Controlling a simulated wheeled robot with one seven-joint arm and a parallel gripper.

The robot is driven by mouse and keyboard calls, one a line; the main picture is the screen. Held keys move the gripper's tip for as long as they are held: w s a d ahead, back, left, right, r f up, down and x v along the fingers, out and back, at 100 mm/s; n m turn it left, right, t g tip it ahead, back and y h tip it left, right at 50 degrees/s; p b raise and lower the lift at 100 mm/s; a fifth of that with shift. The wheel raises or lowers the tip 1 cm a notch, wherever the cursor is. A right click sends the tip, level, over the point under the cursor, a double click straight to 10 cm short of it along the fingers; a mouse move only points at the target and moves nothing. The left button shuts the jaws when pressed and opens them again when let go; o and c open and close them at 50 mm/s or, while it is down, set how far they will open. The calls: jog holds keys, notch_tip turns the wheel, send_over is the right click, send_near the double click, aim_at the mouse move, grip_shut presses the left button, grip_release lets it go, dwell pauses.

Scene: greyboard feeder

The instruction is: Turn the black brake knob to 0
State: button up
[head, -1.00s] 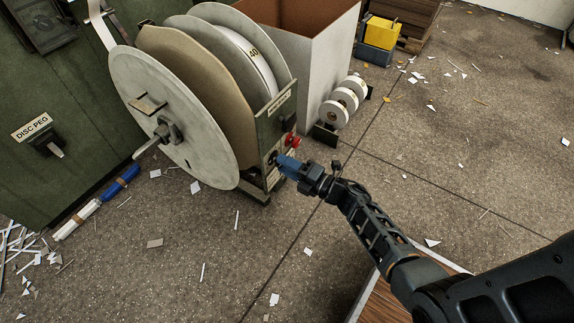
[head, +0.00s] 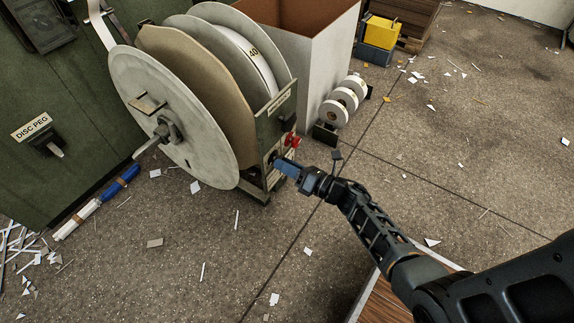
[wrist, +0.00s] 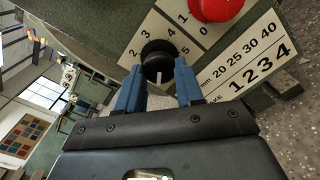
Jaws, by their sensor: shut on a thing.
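The black brake knob (wrist: 157,56) sits on a pale numbered dial plate (wrist: 120,62) on the reel stand. My gripper (wrist: 158,90) has its blue fingers shut on either side of the knob. A short white mark on the knob points down in the wrist view, between the fingers. The numbers 0 to 5 are printed around and above the knob; I cannot tell which one the knob is set to. In the head view my gripper (head: 280,163) reaches the stand's lower front, and its fingers hide most of the knob.
A red knob (wrist: 214,5) is close above the black one, also visible in the head view (head: 292,140). A large reel (head: 170,125) fills the left. White rolls (head: 345,98) stand behind. The floor (head: 250,255) in front has only paper scraps.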

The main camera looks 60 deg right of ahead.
jog(key=shift+f+n, duration=0.1)
jog(key=shift+n, duration=0.2)
jog(key=o, duration=1)
jog(key=shift+o, duration=0.2)
jog(key=s+p, duration=0.1)
jog(key=s, duration=0.6)
jog(key=shift+s+d, duration=0.15)
jog(key=shift+s, duration=0.25)
